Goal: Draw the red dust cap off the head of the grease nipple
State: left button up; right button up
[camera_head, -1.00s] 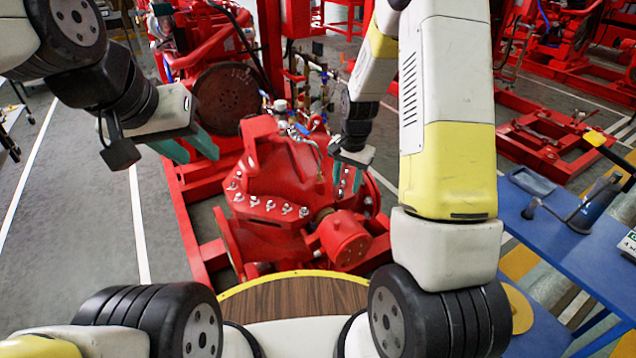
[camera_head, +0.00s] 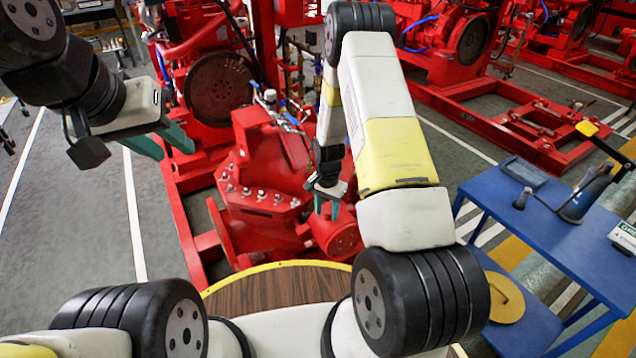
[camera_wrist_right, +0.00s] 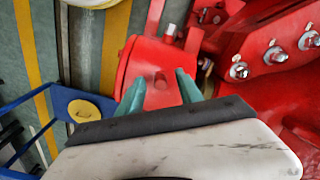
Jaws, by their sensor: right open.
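My right gripper (camera_head: 327,214) points down over the red cylindrical housing (camera_head: 338,238) at the front of the red pump (camera_head: 262,175). Its two teal fingers are apart with nothing between them. In the right wrist view, the fingers reach toward the same housing (camera_wrist_right: 140,60). A small dark red nub (camera_wrist_right: 160,80) on the housing shows between the fingertips; it may be the dust cap, but I cannot tell for sure. No grease nipple can be made out under it. My left gripper (camera_head: 176,152) is open and empty, left of the pump.
A blue trolley (camera_head: 550,225) stands at the right, with a grey-blue tool (camera_head: 588,192) on top and a yellow disc (camera_head: 503,298) on its lower shelf. Bolts (camera_head: 262,195) line the pump's flange. The grey floor left of the pump is clear.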

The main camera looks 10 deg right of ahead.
jog(key=shift+f, duration=0.1)
grip_shut()
dwell(0.6)
